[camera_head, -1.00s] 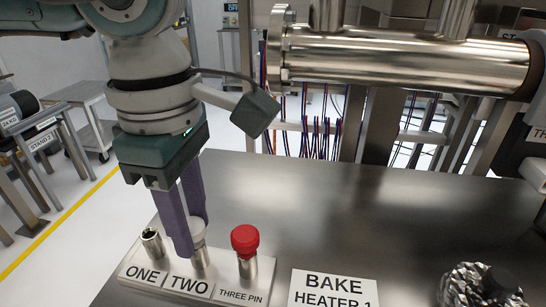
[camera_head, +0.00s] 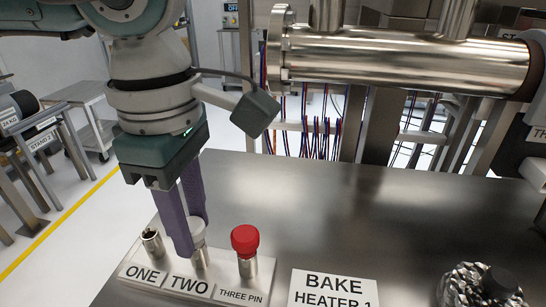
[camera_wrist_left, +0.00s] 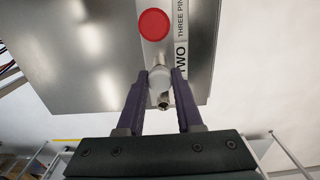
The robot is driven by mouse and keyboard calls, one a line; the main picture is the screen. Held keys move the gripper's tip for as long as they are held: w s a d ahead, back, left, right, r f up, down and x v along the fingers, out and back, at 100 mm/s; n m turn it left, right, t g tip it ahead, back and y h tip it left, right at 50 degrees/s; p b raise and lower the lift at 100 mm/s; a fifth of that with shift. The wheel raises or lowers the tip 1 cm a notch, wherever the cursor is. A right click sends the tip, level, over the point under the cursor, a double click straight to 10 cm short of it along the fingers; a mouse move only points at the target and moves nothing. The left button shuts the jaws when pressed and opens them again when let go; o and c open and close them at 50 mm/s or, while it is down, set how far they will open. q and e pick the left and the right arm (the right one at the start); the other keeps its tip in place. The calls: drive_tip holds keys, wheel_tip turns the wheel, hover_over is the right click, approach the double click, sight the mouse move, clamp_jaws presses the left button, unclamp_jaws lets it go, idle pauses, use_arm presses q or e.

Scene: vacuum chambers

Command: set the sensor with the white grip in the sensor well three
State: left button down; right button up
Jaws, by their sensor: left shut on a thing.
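The sensor with the white grip (camera_head: 199,232) stands upright in the metal well labelled TWO, at the left front of the bench. My left gripper (camera_head: 192,238) points down, with its purple fingers shut on the white grip. In the left wrist view the white grip (camera_wrist_left: 160,76) sits between the fingertips (camera_wrist_left: 161,76). A sensor with a red grip (camera_head: 245,240) stands in the well labelled THREE PIN, just right of it. Well ONE (camera_head: 152,243) is an open metal tube with a dark mouth. My right gripper is not in view.
A BAKE HEATER 1 plate (camera_head: 333,289) lies right of the wells. A foil-wrapped item (camera_head: 483,285) is at the front right. A large steel tube (camera_head: 400,62) spans above the back. The bench middle (camera_head: 350,215) is clear.

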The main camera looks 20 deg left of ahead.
sight(190, 224)
use_arm(q)
drive_tip(key=shift+r, duration=0.2)
drive_tip(key=shift+r+p, duration=2)
drive_tip(key=shift+r, duration=0.85)
